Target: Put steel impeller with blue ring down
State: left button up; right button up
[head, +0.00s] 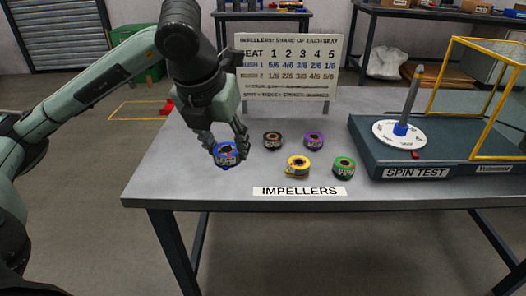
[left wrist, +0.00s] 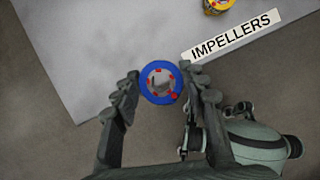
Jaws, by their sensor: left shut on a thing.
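The steel impeller with a blue ring (head: 226,154) is between the fingers of my left gripper (head: 224,146) at the left part of the grey table. In the left wrist view the blue-ringed impeller (left wrist: 161,83) shows round, with small red marks on its face, and the fingertips of my left gripper (left wrist: 165,98) sit on either side of it. My left gripper is shut on it. Whether its underside touches the table top cannot be told. My right gripper is not in view.
Impellers with brown (head: 272,140), purple (head: 314,140), yellow (head: 298,167) and green (head: 344,167) rings stand to the right. The IMPELLERS label (head: 300,191) lies at the front edge of the table (head: 170,180). A spin test stand (head: 375,160) is at the right, a sign (head: 290,65) behind.

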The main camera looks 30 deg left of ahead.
pick_arm(q)
send_over(252, 166)
jog(key=s, duration=0.1)
jog(key=f, duration=0.5)
jog(key=shift+s+d+f, duration=0.15)
jog(key=shift+s+d, duration=0.05)
jog(key=shift+f, duration=0.25)
notch_tip(252, 166, down, 3)
jog(key=shift+f, duration=0.2)
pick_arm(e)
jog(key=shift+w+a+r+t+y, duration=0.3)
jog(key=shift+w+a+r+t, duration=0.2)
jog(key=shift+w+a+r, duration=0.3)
pick_arm(q)
jog(key=shift+f, duration=0.1)
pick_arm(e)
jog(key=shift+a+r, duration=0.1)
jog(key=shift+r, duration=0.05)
pick_arm(q)
jog(key=o, duration=1.4)
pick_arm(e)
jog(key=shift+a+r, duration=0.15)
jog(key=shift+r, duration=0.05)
pick_arm(q)
jog(key=shift+o, duration=0.2)
